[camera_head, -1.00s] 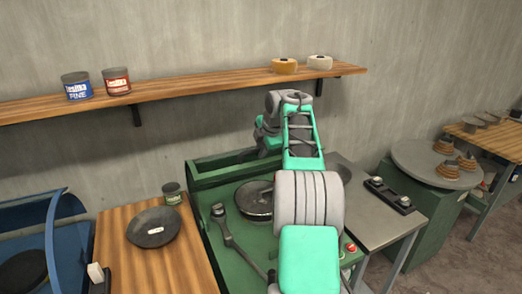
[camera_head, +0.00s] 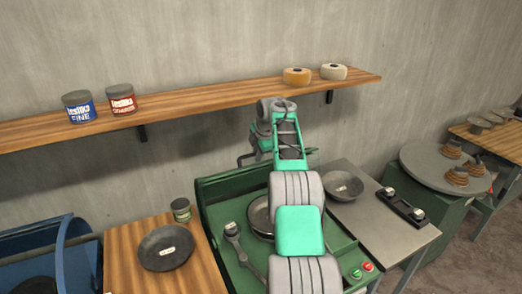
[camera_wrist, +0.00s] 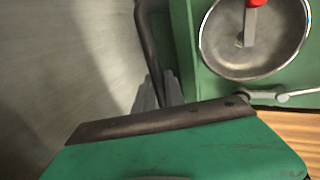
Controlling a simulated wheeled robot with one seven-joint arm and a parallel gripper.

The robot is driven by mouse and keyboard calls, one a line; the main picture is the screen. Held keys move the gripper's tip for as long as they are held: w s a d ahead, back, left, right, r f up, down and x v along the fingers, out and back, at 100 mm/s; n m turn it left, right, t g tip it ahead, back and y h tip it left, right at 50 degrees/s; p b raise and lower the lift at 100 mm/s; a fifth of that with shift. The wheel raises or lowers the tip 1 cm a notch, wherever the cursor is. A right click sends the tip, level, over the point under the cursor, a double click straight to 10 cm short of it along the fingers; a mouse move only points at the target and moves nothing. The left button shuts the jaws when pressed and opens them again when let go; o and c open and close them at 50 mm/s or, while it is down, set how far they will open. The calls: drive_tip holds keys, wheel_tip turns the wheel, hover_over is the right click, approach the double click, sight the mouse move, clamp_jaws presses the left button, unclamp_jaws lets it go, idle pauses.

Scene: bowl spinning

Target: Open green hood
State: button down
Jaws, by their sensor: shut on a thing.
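The green hood (camera_head: 222,181) is at the back of the green machine, against the wall, partly hidden behind my arm. I cannot tell how far it is raised. My gripper (camera_head: 258,152) is at the hood's rear edge, mostly covered by my arm. A dark bent handle bar (camera_head: 243,160) shows just left of it. In the wrist view the grey fingers of my gripper (camera_wrist: 158,92) are closed around the lower end of the dark handle bar (camera_wrist: 147,35). The round metal pan (camera_wrist: 240,58) lies in the green base, apart from the fingers.
A wooden shelf (camera_head: 210,103) with cans and round blocks runs along the wall above my arm. A wooden table (camera_head: 130,250) with a dark plate (camera_head: 165,247) stands at the left. A grey table (camera_head: 378,230) with a bowl (camera_head: 343,185) stands at the right.

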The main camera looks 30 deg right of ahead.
drive_tip(key=shift+w+f, duration=0.15)
idle(0.3)
drive_tip(key=c, duration=1.4)
unclamp_jaws()
drive_tip(key=v, duration=0.8)
drive_tip(key=shift+w, duration=0.15)
